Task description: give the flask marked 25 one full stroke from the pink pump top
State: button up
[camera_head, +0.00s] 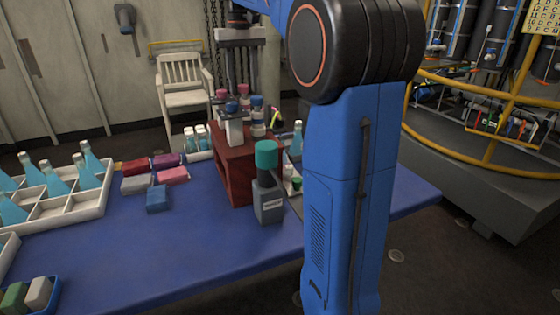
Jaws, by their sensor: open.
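A red-brown stand (236,172) on the blue table bears several flasks with pump tops. A pink pump top (243,89) is at the back, and another pink-red top (221,95) is at the back left. A white flask (234,132) with a blue top stands in front; another blue-topped flask (257,122) stands to the right. I cannot read a 25 on any of them. My gripper (240,78) points down above and behind the stand, open, fingers apart. Its fingertips are close to the pink tops in the picture; I cannot tell whether they touch.
Coloured blocks (158,199) and a white divided tray (92,213) of teal bottles are left. My blue arm hides the table's right part. The front middle of the blue table (190,250) is clear.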

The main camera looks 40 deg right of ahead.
jog(key=shift+r, duration=3.5)
